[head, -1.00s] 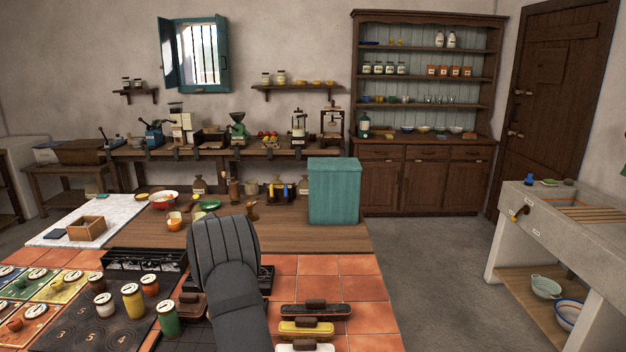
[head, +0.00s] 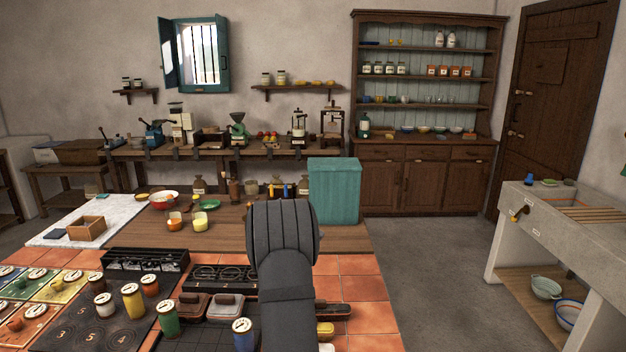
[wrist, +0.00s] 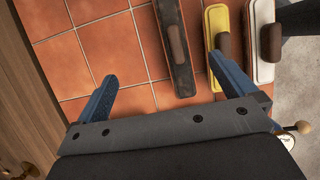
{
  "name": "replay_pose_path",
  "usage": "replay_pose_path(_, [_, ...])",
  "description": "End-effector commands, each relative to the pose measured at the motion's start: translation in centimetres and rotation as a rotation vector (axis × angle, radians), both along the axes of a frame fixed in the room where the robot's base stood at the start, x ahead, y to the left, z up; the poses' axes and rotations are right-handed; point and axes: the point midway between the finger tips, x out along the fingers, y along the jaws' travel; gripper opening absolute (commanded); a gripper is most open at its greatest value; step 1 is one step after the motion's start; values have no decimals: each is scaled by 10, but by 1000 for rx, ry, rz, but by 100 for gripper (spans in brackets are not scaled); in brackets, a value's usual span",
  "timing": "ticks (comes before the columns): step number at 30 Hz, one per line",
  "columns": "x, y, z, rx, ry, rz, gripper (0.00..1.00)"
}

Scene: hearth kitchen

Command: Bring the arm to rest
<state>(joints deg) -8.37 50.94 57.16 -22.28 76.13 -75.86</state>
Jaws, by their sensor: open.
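My arm rises from the bottom of the head view, and its dark grey wrist hides the fingers there. In the wrist view my gripper (wrist: 166,88) is open, with its two blue fingers apart and nothing between them. It hangs over the terracotta tiles (wrist: 105,55). A long dark block with a brown handle (wrist: 172,40) lies beyond the fingertips. A yellow block (wrist: 217,25) and a white block (wrist: 263,65), also with handles, lie to its right. The right finger is close to the yellow block in the picture; I cannot tell whether they touch.
A teal box (head: 334,190) stands at the wooden counter's right end. Lidded jars (head: 133,300) and a blue jar (head: 243,334) stand on the left and front. A black rack (head: 145,260) lies behind them. Bare floor (head: 430,270) is to the right.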

Motion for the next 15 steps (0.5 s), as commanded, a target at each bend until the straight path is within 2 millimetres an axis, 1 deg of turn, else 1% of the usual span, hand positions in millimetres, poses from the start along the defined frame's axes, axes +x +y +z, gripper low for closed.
replay_pose_path(1, [2, -11, 0, 0, 0, -2, 100])
replay_pose_path(3, [4, -25, -1, 1, -1, -2, 100])
replay_pose_path(15, [12, -105, -3, -2, -2, 4, 100])
